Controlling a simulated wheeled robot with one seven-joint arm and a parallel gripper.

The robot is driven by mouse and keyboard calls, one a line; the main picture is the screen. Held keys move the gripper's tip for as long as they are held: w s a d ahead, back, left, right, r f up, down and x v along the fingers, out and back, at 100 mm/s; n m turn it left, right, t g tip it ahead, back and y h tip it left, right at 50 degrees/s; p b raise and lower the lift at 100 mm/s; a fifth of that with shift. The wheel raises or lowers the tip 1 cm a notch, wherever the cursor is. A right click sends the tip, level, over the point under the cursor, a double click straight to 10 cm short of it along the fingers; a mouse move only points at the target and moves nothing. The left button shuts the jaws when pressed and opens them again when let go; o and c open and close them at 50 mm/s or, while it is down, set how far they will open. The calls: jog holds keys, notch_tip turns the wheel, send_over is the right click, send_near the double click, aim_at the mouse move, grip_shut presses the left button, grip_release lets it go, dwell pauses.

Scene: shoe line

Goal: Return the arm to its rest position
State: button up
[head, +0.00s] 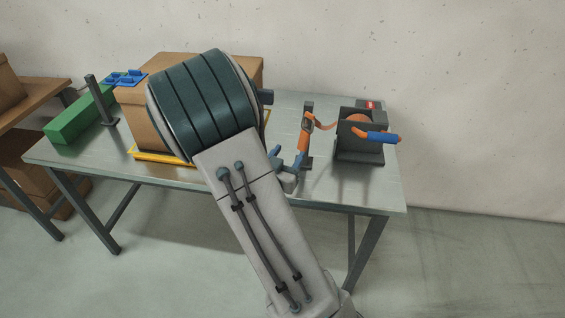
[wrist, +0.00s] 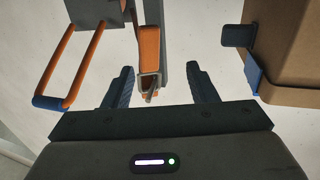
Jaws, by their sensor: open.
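My arm rises from the bottom of the head view, with a light grey link (head: 262,225) and a large dark teal joint (head: 203,105) in front of a cardboard box. My gripper (wrist: 162,86) shows in the wrist view with its two dark fingers apart. An orange strap with a metal buckle (wrist: 150,82) shows in the space between the fingers. In the head view the gripper is mostly hidden behind my arm.
The metal table (head: 368,192) holds the cardboard box (head: 137,118), a green block (head: 78,120), a dark post (head: 100,100) and a strap dispenser (head: 360,152) with a blue-ended orange handle (head: 378,137). The orange strap (head: 303,143) runs beside a dark upright. Floor at right is clear.

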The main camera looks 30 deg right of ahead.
jog(key=s+a+r+p, duration=0.2)
jog(key=s+r+p, duration=0.1)
jog(key=s, duration=0.3)
jog(key=w+a+f+n+g+y+p, duration=0.1)
jog(key=w+a+f+y+p, duration=0.2)
jog(key=a+y, duration=0.45)
jog(key=s+a+r+n+g+y+b, duration=0.1)
jog(key=s+a+r+n+g+y, duration=0.1)
jog(key=a+r+n+y, duration=0.3)
jog(key=s+r+n+g, duration=0.2)
jog(key=s+r, duration=0.1)
jog(key=s, duration=0.5)
jog(key=s+a+r+n+g+y, duration=0.1)
jog(key=s+r+n+g, duration=0.1)
jog(key=s, duration=0.7)
jog(key=shift+a+r+g+p, duration=0.15)
jog(key=shift+r+g+p, duration=0.2)
jog(key=shift+r+g, duration=0.45)
